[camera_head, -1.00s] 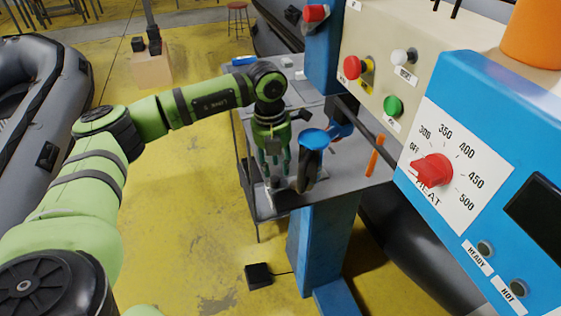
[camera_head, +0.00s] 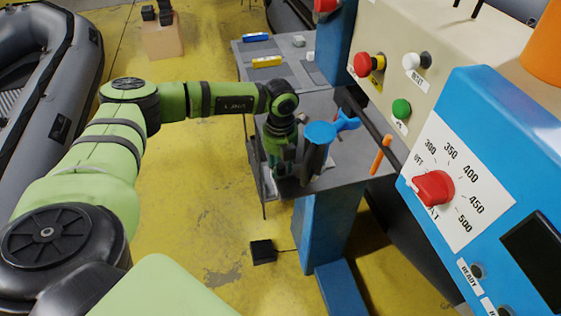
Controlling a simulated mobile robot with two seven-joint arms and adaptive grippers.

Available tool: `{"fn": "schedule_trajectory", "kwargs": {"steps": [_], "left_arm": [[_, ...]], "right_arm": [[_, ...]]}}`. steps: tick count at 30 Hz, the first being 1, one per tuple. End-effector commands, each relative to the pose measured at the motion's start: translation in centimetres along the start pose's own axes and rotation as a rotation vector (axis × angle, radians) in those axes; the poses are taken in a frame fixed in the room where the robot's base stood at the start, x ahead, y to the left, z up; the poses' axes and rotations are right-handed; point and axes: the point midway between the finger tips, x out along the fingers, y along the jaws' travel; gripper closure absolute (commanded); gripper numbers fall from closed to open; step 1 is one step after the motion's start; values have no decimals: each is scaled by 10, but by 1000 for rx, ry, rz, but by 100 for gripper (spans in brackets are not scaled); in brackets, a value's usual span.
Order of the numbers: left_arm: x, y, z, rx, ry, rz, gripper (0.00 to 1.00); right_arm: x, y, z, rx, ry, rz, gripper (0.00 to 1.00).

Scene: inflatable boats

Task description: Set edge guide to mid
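No part is labelled as the edge guide, and I cannot tell for sure which one it is. An orange handle (camera_head: 381,155) stands tilted at the right side of the grey table, below the machine. A blue round-topped part (camera_head: 320,132) sits on a dark upright piece, left of the orange handle. My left gripper (camera_head: 288,177) points down over the table's front, close beside the dark upright piece on its left. I cannot tell whether they touch. Its fingertips are small and dark, so its opening is unclear. My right gripper is not in view.
The machine panel has a red heat knob (camera_head: 434,188), a red button (camera_head: 367,64) and a green button (camera_head: 401,108). The grey table (camera_head: 330,103) stands on a blue post (camera_head: 328,228). A black pedal (camera_head: 263,252) lies on the floor. An inflatable boat (camera_head: 62,95) is at left.

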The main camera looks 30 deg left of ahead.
Motion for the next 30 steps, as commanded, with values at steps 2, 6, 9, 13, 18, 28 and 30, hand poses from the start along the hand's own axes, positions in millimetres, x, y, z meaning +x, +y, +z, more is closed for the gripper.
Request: {"fn": "schedule_trajectory", "kwargs": {"steps": [2,6,9,13,18,28,30], "left_arm": [[0,0,0,0,0,0,63],[0,0,0,0,0,0,87],[0,0,0,0,1,0,100],[1,0,-1,1,1,0,100],[1,-2,-4,1,2,0,100],[0,-2,-4,1,1,0,63],[0,-2,-4,1,1,0,63]], "right_arm": [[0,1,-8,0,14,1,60],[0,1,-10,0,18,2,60],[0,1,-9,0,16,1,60],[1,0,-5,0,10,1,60],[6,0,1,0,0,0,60],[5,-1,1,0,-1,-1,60],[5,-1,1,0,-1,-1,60]]}}
